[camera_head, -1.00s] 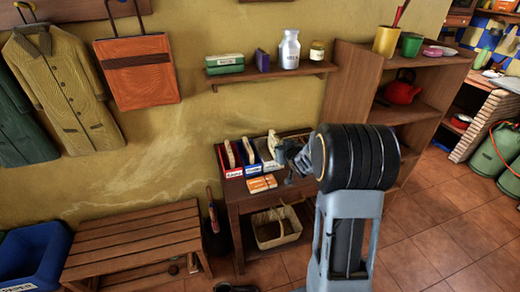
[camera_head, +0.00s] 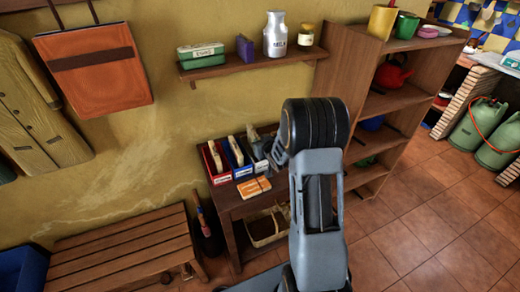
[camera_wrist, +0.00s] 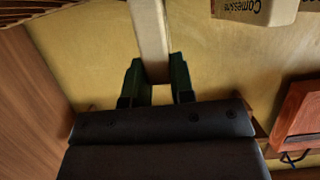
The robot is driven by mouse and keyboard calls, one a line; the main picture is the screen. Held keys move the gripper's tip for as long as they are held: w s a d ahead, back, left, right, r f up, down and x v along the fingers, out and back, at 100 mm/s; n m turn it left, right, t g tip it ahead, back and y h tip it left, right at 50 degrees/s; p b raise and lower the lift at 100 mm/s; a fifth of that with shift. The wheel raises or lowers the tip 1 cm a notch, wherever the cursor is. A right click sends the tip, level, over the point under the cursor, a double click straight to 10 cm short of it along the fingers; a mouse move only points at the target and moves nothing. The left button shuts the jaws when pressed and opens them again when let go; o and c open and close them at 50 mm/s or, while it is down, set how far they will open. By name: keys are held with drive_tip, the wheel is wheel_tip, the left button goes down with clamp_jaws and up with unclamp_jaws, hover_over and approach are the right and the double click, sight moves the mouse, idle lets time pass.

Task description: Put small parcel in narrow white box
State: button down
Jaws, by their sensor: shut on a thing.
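In the wrist view my gripper (camera_wrist: 155,84) has dark green fingers shut on a narrow, pale tan piece (camera_wrist: 151,38), which looks like the small parcel. Its far end runs out of the top of the picture. In the head view my arm hides the gripper and what it holds. The narrow white box (camera_head: 257,165) stands on the small wooden table, at the right end of a row of narrow boxes, just left of my arm. My arm partly covers that end of the row.
Red (camera_head: 216,168) and blue (camera_head: 235,158) boxes hold brownish items beside the white one. An orange packet (camera_head: 254,187) lies in front. A wall shelf (camera_head: 252,66) hangs above; a tall shelf unit (camera_head: 352,62) stands right. A lettered tan box (camera_wrist: 256,10) shows in the wrist view.

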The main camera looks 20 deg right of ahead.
drive_tip(key=shift+f, duration=1.65)
drive_tip(key=shift+f, duration=0.1)
drive_tip(key=c, duration=1)
unclamp_jaws()
drive_tip(key=shift+r, duration=0.25)
drive_tip(key=v, duration=1.1)
drive_tip(key=s+a+r+g, duration=0.3)
drive_tip(key=s+a, duration=0.1)
drive_tip(key=s, duration=0.2)
drive_tip(key=s+a+r+g, duration=0.3)
drive_tip(key=s+a+r, duration=0.1)
drive_tip(key=s, duration=0.2)
drive_tip(key=s+a+r+g, duration=0.3)
drive_tip(key=s+a+r, duration=0.1)
drive_tip(key=s, duration=0.2)
drive_tip(key=shift+s+a+g+b, duration=0.15)
drive_tip(key=shift+s+g+b, duration=0.05)
drive_tip(key=shift+g+b, duration=0.15)
